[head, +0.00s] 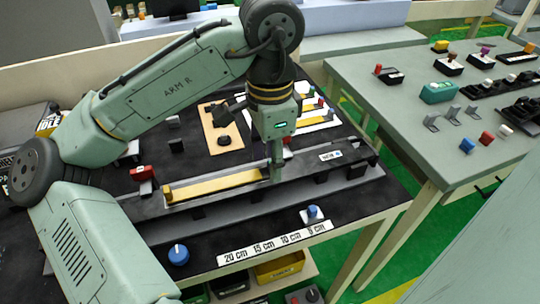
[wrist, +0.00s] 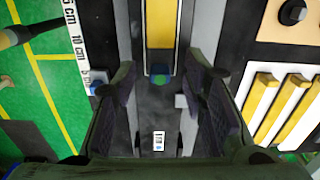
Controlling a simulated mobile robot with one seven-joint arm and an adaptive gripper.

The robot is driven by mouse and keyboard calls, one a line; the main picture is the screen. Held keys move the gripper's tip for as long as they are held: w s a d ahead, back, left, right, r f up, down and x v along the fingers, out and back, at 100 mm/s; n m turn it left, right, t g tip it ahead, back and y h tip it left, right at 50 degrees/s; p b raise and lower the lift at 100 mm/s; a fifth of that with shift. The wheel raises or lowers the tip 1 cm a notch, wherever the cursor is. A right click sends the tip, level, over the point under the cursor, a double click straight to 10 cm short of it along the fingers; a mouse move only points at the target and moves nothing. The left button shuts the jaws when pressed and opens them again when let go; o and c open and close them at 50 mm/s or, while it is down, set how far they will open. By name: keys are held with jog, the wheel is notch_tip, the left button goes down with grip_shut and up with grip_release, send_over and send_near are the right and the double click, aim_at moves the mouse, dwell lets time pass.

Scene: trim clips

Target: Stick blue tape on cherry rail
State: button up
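My gripper (head: 276,172) is low over the right end of a yellow strip (head: 215,185), which lies in a pale-edged channel on the black table. In the wrist view my gripper (wrist: 160,82) has its two fingers spread apart. A blue round piece (head: 178,254) sits at the front left, and a small blue piece on a white base (head: 312,213) at the front. No rail is clearly cherry-coloured.
A white scale strip (head: 275,243) with centimetre marks runs along the front edge. A small white label (head: 330,156) lies on the dark bar right of my gripper. A wooden board (head: 222,128) is behind. A second table (head: 390,85) with small parts stands right, past a gap.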

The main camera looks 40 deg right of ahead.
jog(key=shift+r, duration=0.1)
notch_tip(320, 180, up, 12)
dwell(0.5)
